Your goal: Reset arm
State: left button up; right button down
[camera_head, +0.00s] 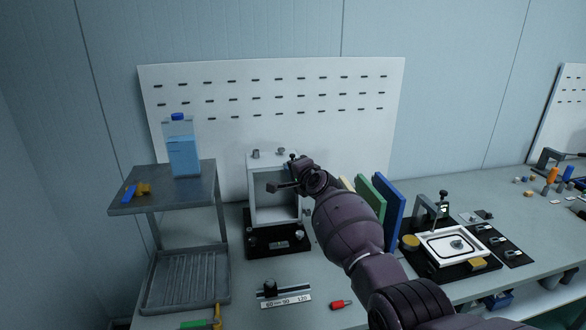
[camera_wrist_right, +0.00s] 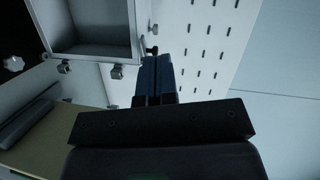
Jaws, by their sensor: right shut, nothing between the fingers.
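My right arm reaches in from the lower right of the head view, and its gripper (camera_head: 274,187) is in front of the white box-shaped panel fixture (camera_head: 250,200). In the right wrist view the two fingers (camera_wrist_right: 152,78) lie together, shut and empty. The white fixture with its recessed opening (camera_wrist_right: 95,50) shows beyond them at the upper left. The fixture stands on a black base (camera_head: 262,248) with small knobs. My arm hides part of its right side. Whether the gripper touches the fixture cannot be told. My left gripper is not in view.
A grey two-level stand (camera_head: 160,208) with a blue bottle (camera_head: 183,155) is at left. Upright coloured boards (camera_head: 390,212) stand right of my forearm. A white tray (camera_head: 428,254) lies farther right. A scale strip (camera_head: 286,303) and a red piece (camera_head: 340,305) lie in front.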

jog(key=shift+w+f, duration=0.1)
jog(key=shift+w, duration=0.05)
notch_tip(320, 180, up, 9)
jog(key=d+n+t, duration=0.2)
jog(key=n, duration=0.4)
jog(key=s+d+f+n+t+h, duration=0.2)
jog(key=s+d+f+n+h, duration=0.1)
jog(key=s+d+f, duration=0.6)
jog(key=s+d+f+g+h+b, duration=0.1)
jog(key=s+d+f+g, duration=0.1)
jog(key=s+d+f, duration=0.4)
jog(key=s+d+f+n+g+h+b, duration=0.1)
jog(key=s+d+f, duration=0.5)
jog(key=s+f, duration=0.9)
jog(key=s+d+f+n+g+h, duration=0.1)
jog(key=s+d+f+g+h, duration=0.2)
jog(key=s, duration=1.9)
jog(key=d+f, duration=0.3)
jog(key=f, duration=0.4)
jog(key=shift+s+d+f+b, duration=0.15)
jog(key=shift+s+b, duration=0.05)
jog(key=shift+b, duration=0.2)
